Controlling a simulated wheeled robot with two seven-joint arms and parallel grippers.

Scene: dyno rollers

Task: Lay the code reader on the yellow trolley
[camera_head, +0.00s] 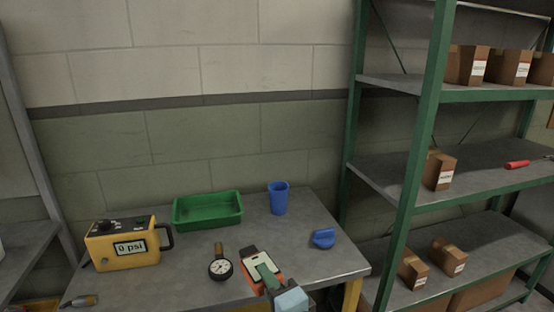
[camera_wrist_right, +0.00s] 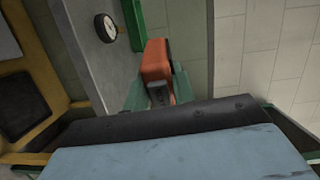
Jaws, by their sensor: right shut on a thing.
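The code reader, an orange device with a pale screen face (camera_head: 262,262), is at the front of the grey bench in the head view. My right gripper (camera_head: 268,276) has green fingers shut on it. In the right wrist view the orange body (camera_wrist_right: 157,62) sits between the green fingertips (camera_wrist_right: 158,93). I cannot tell whether the reader touches the bench top. No yellow trolley is clearly recognisable; a yellow frame (camera_wrist_right: 50,68) shows at the left of the wrist view, but I cannot tell what it belongs to. My left gripper is not in view.
The grey bench (camera_head: 195,287) holds a yellow pressure box (camera_head: 124,246), a green tray (camera_head: 208,223), a round gauge (camera_head: 220,267), a blue cup (camera_head: 278,198) and a blue object (camera_head: 324,238). A green-framed shelf (camera_head: 424,130) with cartons stands at the right.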

